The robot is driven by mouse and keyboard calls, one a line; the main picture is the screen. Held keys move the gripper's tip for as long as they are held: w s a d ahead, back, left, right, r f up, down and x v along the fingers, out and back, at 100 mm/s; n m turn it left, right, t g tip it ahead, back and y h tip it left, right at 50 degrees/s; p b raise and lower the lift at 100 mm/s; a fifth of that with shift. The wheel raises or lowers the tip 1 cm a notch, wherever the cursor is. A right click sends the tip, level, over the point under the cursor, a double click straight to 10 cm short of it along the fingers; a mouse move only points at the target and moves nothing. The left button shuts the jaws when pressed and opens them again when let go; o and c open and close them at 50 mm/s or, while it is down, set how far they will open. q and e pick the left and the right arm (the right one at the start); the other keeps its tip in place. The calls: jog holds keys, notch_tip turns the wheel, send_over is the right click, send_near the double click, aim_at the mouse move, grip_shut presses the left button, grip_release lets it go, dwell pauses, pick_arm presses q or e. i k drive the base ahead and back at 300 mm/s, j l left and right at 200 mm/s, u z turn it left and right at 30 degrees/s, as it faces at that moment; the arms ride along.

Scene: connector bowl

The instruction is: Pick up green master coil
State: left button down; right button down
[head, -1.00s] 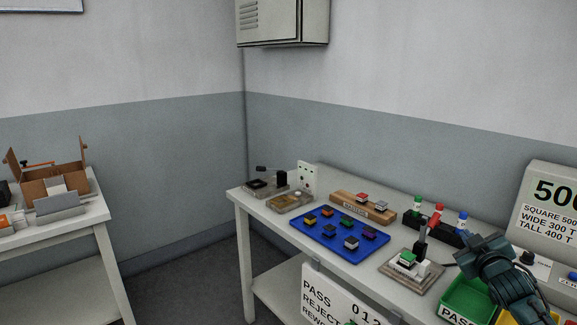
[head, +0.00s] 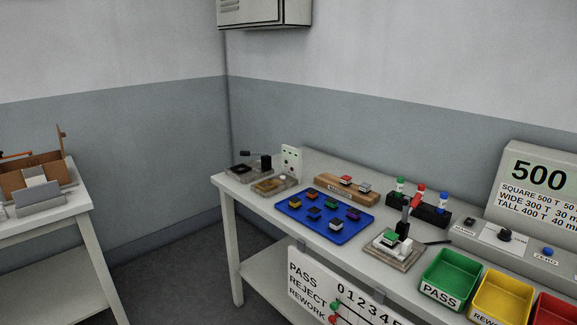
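A green-topped coil (head: 390,238) sits in a small test fixture (head: 397,252) with an upright dark lever, right of the blue tray. Another dark green-topped coil (head: 332,205) lies on the blue tray (head: 350,237) among several coils with different coloured tops. A wooden block (head: 332,188) behind the tray carries a red-topped coil (head: 346,180) and a grey-topped coil (head: 364,187). Which green coil is the master cannot be read from labels here. Neither of my grippers is in view.
A green PASS bin (head: 438,295), a yellow REWORK bin (head: 486,307) and a red bin stand to the right. A dark rack (head: 430,212) holds green, red and blue-topped bottles. A grey 500 display unit (head: 510,199) stands behind the bins. An open cardboard box (head: 50,160) sits on the left table.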

aim_at(391, 239)
jog(key=l+z, duration=0.1)
jog(key=z, duration=0.3)
jog(key=i+z, duration=0.15)
jog(key=z, duration=0.25)
jog(key=i+l+z, duration=0.1)
jog(key=z, duration=0.65)
jog(key=i, duration=0.1)
